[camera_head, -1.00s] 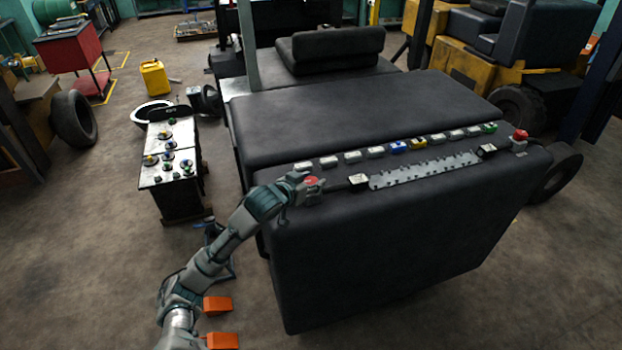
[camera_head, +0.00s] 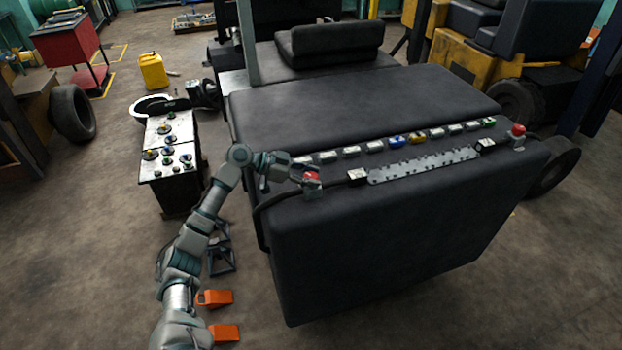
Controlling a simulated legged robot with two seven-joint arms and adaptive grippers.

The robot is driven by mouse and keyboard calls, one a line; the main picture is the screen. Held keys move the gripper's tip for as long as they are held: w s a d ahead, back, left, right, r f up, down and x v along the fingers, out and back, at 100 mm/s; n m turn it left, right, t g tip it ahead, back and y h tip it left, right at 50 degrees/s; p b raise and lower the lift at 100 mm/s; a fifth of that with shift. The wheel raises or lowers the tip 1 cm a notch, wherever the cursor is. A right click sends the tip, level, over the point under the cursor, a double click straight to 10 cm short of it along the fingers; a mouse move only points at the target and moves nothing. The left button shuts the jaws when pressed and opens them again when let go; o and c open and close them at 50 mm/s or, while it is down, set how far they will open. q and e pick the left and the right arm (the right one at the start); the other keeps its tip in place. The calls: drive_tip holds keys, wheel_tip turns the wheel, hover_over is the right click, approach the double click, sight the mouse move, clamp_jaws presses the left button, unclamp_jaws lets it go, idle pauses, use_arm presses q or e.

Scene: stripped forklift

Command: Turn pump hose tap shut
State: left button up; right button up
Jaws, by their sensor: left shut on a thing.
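A red-handled tap (camera_head: 312,178) sits at the near left end of the dark forklift body (camera_head: 400,240), where a black hose runs to a metal strip. My left gripper (camera_head: 301,174) reaches it from the left and is shut on its red handle. The fingers cover part of the tap, so the exact handle angle is hard to tell. A second red-topped tap (camera_head: 518,130) stands at the right end of the strip. My right gripper is out of the picture.
A grey manifold strip (camera_head: 425,165) and a row of small coloured blocks (camera_head: 397,141) lie on top of the body. A control stand (camera_head: 170,160) is left of my arm. Orange wedges (camera_head: 216,297) and a blue-grey stand (camera_head: 222,260) are on the floor.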

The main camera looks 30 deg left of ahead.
sight(310, 174)
use_arm(q)
drive_tip(key=m+g+h, duration=0.1)
drive_tip(key=m+g+b, duration=0.1)
drive_tip(key=m+g, duration=0.1)
drive_tip(key=shift+f+g+h, duration=0.2)
drive_tip(key=shift+g+h, duration=0.1)
drive_tip(key=shift+h, duration=0.1)
drive_tip(key=shift+m+g+b, duration=0.35)
drive_tip(key=shift+m+g, duration=0.95)
drive_tip(key=shift+g, duration=0.1)
drive_tip(key=shift+f, duration=0.1)
drive_tip(key=o, duration=1.2)
drive_tip(key=shift+c, duration=0.2)
drive_tip(key=shift+w+a, duration=0.1)
drive_tip(key=shift+a, duration=0.05)
drive_tip(key=shift+h, duration=0.3)
drive_tip(key=shift+r, duration=0.5)
wheel_tip(310, 174, up, 9)
drive_tip(key=shift+f, duration=0.1)
drive_tip(key=shift+w, duration=0.1)
